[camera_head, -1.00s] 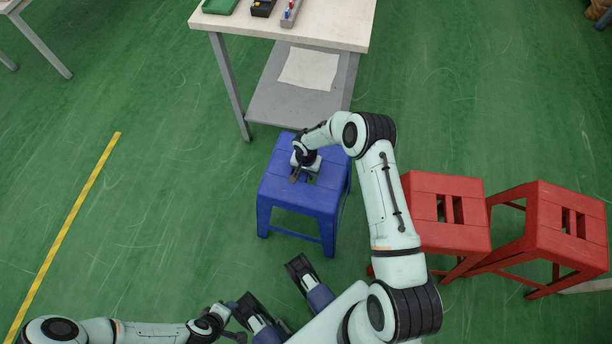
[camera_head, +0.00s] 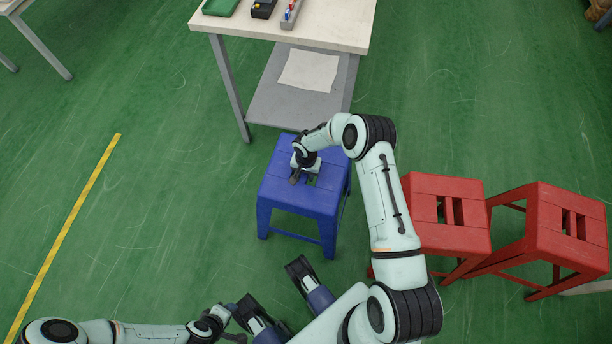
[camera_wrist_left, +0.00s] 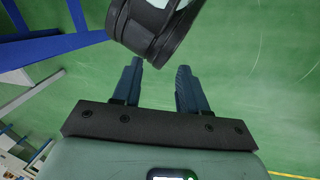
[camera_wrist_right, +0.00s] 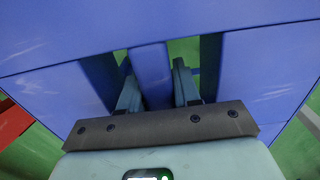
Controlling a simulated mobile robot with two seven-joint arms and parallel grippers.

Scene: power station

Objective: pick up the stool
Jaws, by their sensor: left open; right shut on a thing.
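The blue stool (camera_head: 310,198) stands upright on the green floor just in front of the white table. My right gripper (camera_head: 303,178) reaches down to its seat from above. In the right wrist view, the fingers of my right gripper (camera_wrist_right: 152,72) go into the two slots and are shut on the blue slat (camera_wrist_right: 150,62) between them. The fingertips are partly hidden below the seat. My left gripper (camera_head: 232,322) is low at the bottom of the head view, away from the stool. In the left wrist view, my left gripper (camera_wrist_left: 158,68) is open, with nothing between its fingers.
Two red stools, one nearer (camera_head: 430,232) and one farther right (camera_head: 550,240), stand right of my right arm. The white table (camera_head: 340,25) with a grey lower shelf (camera_head: 270,105) is behind the blue stool. The floor to the left is clear around a yellow line (camera_head: 68,230).

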